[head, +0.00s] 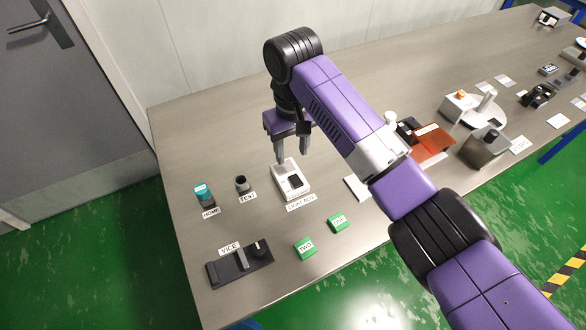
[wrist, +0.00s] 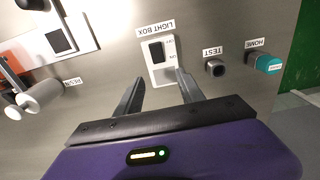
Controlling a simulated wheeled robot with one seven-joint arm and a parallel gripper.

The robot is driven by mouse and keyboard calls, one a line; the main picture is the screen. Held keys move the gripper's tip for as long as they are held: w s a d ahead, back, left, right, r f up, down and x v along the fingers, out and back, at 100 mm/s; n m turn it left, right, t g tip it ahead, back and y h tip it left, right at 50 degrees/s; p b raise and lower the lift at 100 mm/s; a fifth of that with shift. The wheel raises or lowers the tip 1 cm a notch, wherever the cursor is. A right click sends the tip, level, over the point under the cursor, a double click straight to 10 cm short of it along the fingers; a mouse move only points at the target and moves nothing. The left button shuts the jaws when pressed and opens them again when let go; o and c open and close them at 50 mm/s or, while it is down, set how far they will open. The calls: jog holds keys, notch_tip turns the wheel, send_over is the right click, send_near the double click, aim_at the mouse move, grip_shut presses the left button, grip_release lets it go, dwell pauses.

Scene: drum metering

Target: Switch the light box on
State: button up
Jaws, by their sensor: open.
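The light box (head: 279,171) is a small white unit on the steel bench, with a dark switch (head: 295,181) on top and a LIGHT BOX label in front. In the wrist view the light box (wrist: 161,74) lies just beyond my fingertips, and its black rocker switch (wrist: 156,51) has small markings beside it. I cannot tell which way the rocker is set. My gripper (head: 293,157) is open and empty, pointing down above the back edge of the light box. In the wrist view my gripper (wrist: 158,76) shows both fingers apart. I cannot tell whether they touch the box.
A teal-capped item (head: 202,193) at HOME and a dark socket (head: 241,184) at TEST stand left of the light box. The VICE (head: 240,264) and green blocks (head: 304,248) lie nearer the front edge. An orange tray (head: 433,142) and other devices stand to the right.

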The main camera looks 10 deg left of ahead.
aim_at(293, 176)
jog(key=shift+s+d+f, duration=0.15)
jog(key=shift+s, duration=0.05)
jog(key=shift+f, duration=0.4)
notch_tip(293, 176, down, 7)
jog(key=shift+r+p, duration=0.15)
jog(key=shift+p, duration=0.2)
jog(key=shift+c, duration=0.3)
grip_shut()
